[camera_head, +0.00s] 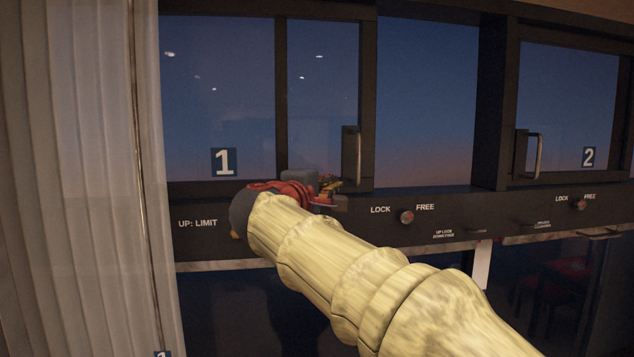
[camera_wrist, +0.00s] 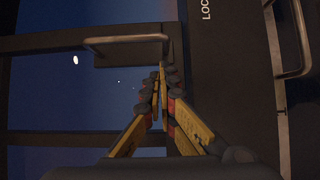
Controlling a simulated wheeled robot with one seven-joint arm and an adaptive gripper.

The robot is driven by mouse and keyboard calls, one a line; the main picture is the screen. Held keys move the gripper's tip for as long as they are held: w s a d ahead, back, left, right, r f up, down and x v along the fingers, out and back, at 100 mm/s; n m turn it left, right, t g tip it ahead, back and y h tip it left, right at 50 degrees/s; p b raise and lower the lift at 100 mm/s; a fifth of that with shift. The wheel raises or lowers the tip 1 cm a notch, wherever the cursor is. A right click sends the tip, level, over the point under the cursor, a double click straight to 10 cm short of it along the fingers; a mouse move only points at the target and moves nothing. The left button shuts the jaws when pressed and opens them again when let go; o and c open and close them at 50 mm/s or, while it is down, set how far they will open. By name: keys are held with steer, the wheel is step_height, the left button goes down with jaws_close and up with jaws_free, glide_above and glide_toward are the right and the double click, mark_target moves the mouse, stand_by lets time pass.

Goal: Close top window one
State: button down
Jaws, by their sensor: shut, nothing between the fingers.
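Top window one is the sliding pane marked "1" (camera_head: 223,161) on the left in the head view. Its dark-framed edge carries an upright handle (camera_head: 351,155). To the right of that frame is a stretch that looks like an open gap, with sky behind. My gripper (camera_head: 328,186) is at the lower frame, just left of and below the handle. In the wrist view the gripper's fingers (camera_wrist: 160,78) are together and empty. Their tips are close to the handle (camera_wrist: 128,40) and its plate; I cannot tell whether they touch.
Window two (camera_head: 588,157) with its own handle (camera_head: 536,155) is at the right. A lock knob (camera_head: 407,216) sits on the sill panel below the gap. A pale curtain (camera_head: 90,180) hangs at the left. Another rail-like handle (camera_wrist: 290,72) shows right in the wrist view.

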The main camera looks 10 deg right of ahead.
steer(key=d, duration=0.2)
steer(key=shift+d+r, duration=0.1)
steer(key=shift+d, duration=0.3)
steer(key=d+b, duration=0.1)
steer(key=d, duration=3.4)
steer(key=shift+d, duration=0.4)
